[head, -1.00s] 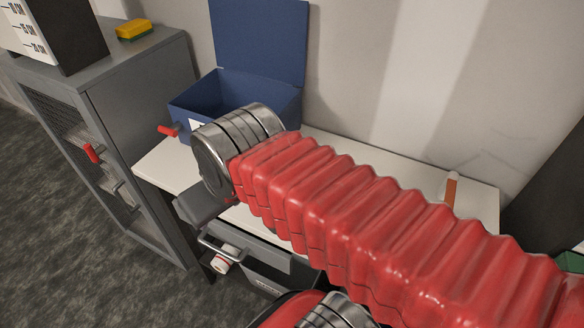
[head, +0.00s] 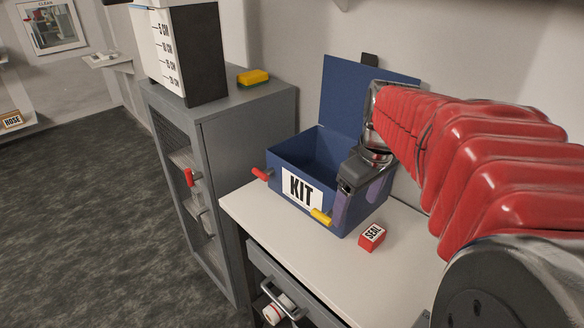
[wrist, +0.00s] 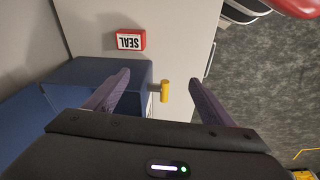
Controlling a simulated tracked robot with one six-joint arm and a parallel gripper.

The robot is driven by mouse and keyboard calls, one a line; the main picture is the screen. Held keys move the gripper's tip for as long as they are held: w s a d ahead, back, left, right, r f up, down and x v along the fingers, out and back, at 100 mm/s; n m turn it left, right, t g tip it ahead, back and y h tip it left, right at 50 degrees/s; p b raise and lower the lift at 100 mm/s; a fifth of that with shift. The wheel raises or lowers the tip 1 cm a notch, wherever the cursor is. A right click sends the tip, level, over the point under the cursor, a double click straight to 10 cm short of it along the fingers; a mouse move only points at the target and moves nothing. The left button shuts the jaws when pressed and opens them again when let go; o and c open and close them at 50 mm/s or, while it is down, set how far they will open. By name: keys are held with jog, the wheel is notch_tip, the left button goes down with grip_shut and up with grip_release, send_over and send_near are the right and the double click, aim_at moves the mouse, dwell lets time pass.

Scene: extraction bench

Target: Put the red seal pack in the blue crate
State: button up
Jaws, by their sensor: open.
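The red seal pack (head: 372,237), a small box with a white SEAL label, lies on the white bench just right of the blue crate. It also shows in the wrist view (wrist: 130,40), beyond the fingertips. The blue crate (head: 312,148) stands on the bench with its lid up and a KIT label on its front; its visible inside looks empty. My gripper (head: 357,203) is open at the crate's front right corner, apart from the seal pack. In the wrist view my open gripper (wrist: 160,80) has the crate's yellow handle (wrist: 164,92) showing between its fingers.
The crate also has a red handle (head: 262,174). A grey cabinet (head: 240,150) with a yellow sponge (head: 253,77) and a marked black and white box (head: 190,60) on top stands left of the bench. The white bench top (head: 310,260) is clear in front.

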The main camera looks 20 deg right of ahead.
jog(key=n, duration=0.1)
send_over(374, 233)
jog(key=s+d, duration=0.1)
jog(key=s, duration=0.1)
notch_tip(374, 233, down, 2)
jog(key=shift+w+f+g+y, duration=0.1)
jog(key=shift+w+g+y, duration=0.15)
jog(key=shift+g+y, duration=0.15)
jog(key=shift+f, duration=0.1)
jog(key=f, duration=0.5)
jog(key=w+f, duration=0.1)
jog(key=f, duration=0.2)
jog(key=shift+a+f, duration=0.15)
jog(key=shift+a, duration=0.1)
jog(key=shift+w+a+f, duration=0.15)
jog(key=shift+f, duration=1.15)
jog(key=shift+w+a+f, duration=0.1)
jog(key=shift+a+f, duration=0.05)
jog(key=shift+f, duration=1.15)
jog(key=shift+c, duration=0.7)
jog(key=c, duration=1.1)
